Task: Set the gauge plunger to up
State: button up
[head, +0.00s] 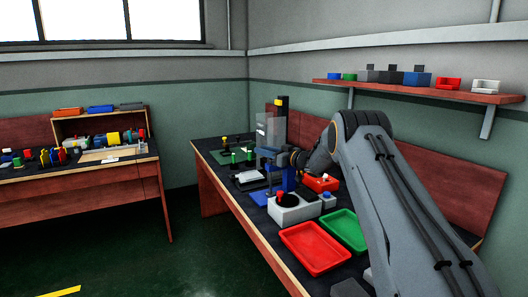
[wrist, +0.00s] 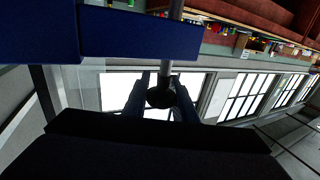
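The gauge stands on the bench, with a blue block (wrist: 140,36) close above my gripper in the wrist view. Its plunger shows there as a thin grey rod (wrist: 175,50) ending in a dark round knob (wrist: 160,97). My gripper (wrist: 160,90) has one finger on each side of the knob, and both fingers appear to touch it. In the head view my gripper (head: 270,154) is small beside the blue upright on the bench, and its fingertips and the knob cannot be made out.
The bench holds a grey box with a round dark top (head: 288,199), a red tray (head: 314,248), a green tray (head: 344,231) and a red bin (head: 321,183). A tall grey machine (head: 272,130) stands behind. A shelf (head: 420,91) with small bins runs along the right wall.

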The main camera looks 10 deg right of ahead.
grip_shut()
notch_tip(320, 180, up, 8)
jog(key=shift+f+p, duration=0.2)
jog(key=shift+p, duration=0.2)
jog(key=o, duration=0.6)
grip_release()
jog(key=shift+o, duration=0.2)
jog(key=v, duration=0.7)
jog(key=shift+s+d+b, duration=0.25)
jog(key=shift+s+b, duration=0.05)
jog(key=shift+b, duration=0.1)
